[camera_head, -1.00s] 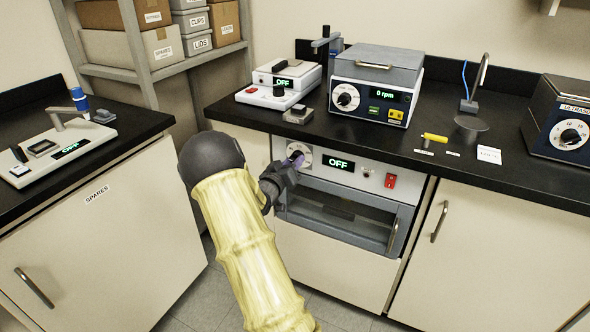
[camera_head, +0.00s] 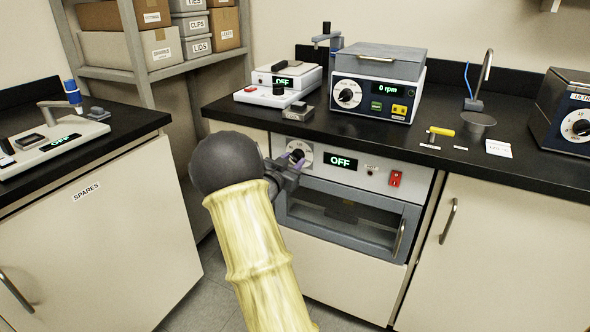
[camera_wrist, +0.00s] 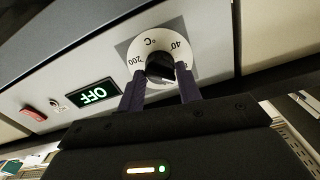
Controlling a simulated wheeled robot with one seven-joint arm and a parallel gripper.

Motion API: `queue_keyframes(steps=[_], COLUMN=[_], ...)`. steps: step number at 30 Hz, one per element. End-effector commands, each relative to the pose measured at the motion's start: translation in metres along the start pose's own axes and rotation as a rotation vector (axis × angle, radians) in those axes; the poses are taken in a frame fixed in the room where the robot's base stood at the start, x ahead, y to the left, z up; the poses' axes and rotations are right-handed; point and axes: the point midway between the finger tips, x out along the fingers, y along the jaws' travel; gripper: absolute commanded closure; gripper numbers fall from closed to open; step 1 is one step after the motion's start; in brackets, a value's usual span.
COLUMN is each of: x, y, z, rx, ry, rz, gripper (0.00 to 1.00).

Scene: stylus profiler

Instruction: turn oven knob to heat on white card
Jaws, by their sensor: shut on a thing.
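The oven (camera_head: 345,215) is built in under the counter, with an "OFF" display (camera_head: 341,161) and a red switch (camera_head: 396,179) on its panel. Its black knob (camera_wrist: 160,66) sits on a round white dial marked 200, 40 and °C in the wrist view. My gripper (camera_wrist: 161,88) has its two dark fingers on either side of the knob and is shut on it. In the head view my gripper (camera_head: 292,163) partly hides the dial. The white card (camera_head: 498,148) lies on the counter to the right; its writing is too small to read.
The black counter (camera_head: 350,130) overhangs the panel. A centrifuge-like box (camera_head: 375,85) with a "0 rpm" display, a white "OFF" device (camera_head: 280,88) and a yellow-handled tool (camera_head: 441,131) stand on it. A cabinet marked SPARES (camera_head: 85,240) is at the left.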

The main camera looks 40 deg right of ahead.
Motion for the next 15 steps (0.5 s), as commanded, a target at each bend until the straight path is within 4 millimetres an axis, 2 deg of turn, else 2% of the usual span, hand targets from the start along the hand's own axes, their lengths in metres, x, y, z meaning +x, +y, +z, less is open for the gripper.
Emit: queue_keyframes(steps=[1, 6, 15], x=[0.0002, 0.0, -0.0001], y=[0.0013, 0.0002, -0.0006], z=[0.0053, 0.0035, -0.0001], rx=[0.049, 0.19, 0.213], ry=[0.002, 0.002, -0.001], rz=[0.0, -0.001, -0.001], gripper=[0.93, 0.93, 0.93])
